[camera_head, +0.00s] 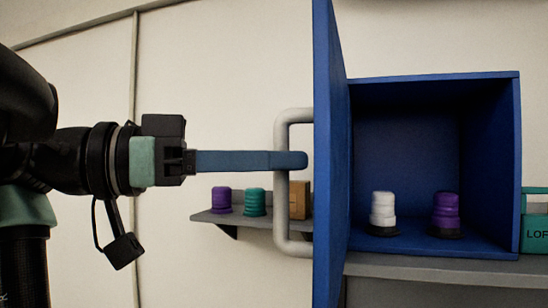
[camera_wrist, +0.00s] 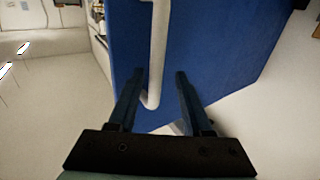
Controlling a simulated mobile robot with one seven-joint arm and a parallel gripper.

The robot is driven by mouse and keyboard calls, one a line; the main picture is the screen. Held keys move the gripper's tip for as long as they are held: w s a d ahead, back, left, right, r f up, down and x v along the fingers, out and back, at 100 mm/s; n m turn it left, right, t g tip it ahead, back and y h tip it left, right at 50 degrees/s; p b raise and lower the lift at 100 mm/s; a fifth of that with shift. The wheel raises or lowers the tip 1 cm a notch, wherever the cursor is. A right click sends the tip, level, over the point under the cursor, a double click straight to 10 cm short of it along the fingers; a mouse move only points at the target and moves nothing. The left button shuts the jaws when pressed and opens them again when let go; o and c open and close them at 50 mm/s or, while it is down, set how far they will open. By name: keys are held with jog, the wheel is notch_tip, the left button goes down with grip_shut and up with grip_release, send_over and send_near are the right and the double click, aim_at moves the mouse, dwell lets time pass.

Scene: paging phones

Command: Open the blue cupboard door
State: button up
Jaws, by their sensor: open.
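The blue cupboard door (camera_head: 330,215) stands wide open, nearly edge-on in the head view, at the left side of the blue cupboard (camera_head: 405,145). The door's pale bar handle (camera_head: 281,222) faces left toward my arm, and it also shows in the wrist view (camera_wrist: 157,50). My gripper (camera_head: 303,160) reaches in from the left at the handle. In the wrist view my gripper (camera_wrist: 160,73) is open, with one finger on each side of the handle bar. The fingers look apart from the bar, though exact contact is hard to tell.
Inside the cupboard are a white stacked item (camera_head: 383,210) and a purple one (camera_head: 445,212). A small grey shelf (camera_head: 225,217) behind the arm holds a purple item (camera_head: 221,200), a teal item (camera_head: 255,201) and a brown box (camera_head: 299,200). A green box (camera_head: 535,232) stands right.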

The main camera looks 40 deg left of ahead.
jog(key=p+v, duration=0.2)
jog(key=v, duration=1)
jog(key=shift+s, duration=0.15)
jog(key=shift+a, duration=0.1)
